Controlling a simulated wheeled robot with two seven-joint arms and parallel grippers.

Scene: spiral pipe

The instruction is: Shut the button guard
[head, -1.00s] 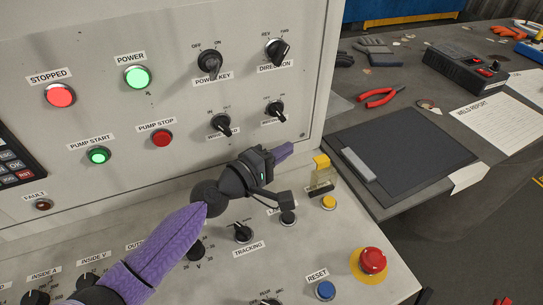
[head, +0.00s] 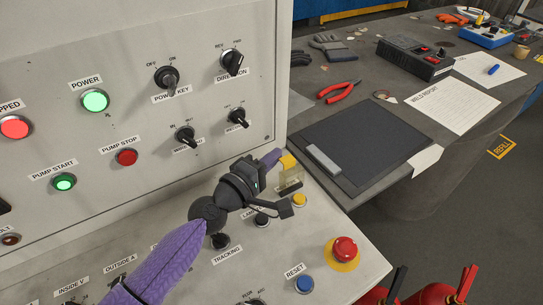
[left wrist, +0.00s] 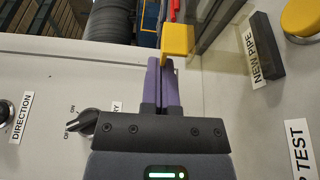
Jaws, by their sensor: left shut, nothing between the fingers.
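The button guard (head: 291,183) is a clear flap with a yellow tab (head: 288,162) on top. It stands upright on the sloped panel, behind and left of a yellow button (head: 300,200). The button also shows in the left wrist view (left wrist: 302,18), beside a dark bar and a "NEW PIPE" label (left wrist: 249,44). My left gripper (head: 274,157) is shut and empty, its purple fingertips right at the back left of the tab. In the left wrist view the fingers (left wrist: 162,82) end by the tab (left wrist: 177,40); I cannot tell if they touch. My right gripper is out of view.
A red emergency stop (head: 344,249) and a blue reset button (head: 304,284) sit nearer on the sloped panel. The upright panel with knobs and lit buttons rises behind my left arm. A table with a clipboard (head: 385,140) stands to the right.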

